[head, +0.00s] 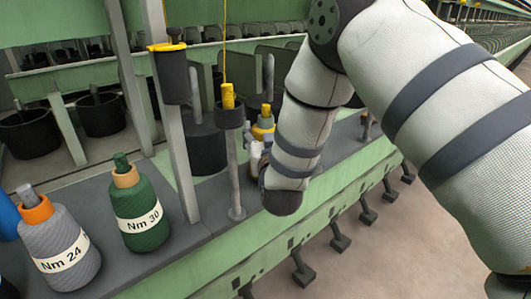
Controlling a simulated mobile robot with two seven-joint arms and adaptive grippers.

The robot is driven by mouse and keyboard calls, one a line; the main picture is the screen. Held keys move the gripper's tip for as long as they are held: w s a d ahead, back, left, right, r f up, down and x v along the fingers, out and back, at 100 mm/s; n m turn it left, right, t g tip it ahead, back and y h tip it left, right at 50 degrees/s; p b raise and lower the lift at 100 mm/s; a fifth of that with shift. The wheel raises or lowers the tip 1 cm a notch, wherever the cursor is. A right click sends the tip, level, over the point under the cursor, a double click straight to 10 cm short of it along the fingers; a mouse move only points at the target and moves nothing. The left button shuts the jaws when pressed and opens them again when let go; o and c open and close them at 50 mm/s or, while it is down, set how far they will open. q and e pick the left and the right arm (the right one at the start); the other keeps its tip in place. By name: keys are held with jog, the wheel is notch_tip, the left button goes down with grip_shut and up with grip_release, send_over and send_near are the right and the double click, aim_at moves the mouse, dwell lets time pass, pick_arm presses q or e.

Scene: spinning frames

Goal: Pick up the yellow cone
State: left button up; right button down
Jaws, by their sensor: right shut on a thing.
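I cannot tell whether the cone's base touches the ledge. My left gripper is not in view.
A green cone marked Nm 30 (140,213) and a grey cone marked Nm 24 (62,249) stand on the ledge at left. A blue cone (8,219) shows at the left edge. A thin post (233,170) and a grey upright (178,140) stand close by.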

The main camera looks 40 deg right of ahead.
jog(key=shift+r, duration=0.15)
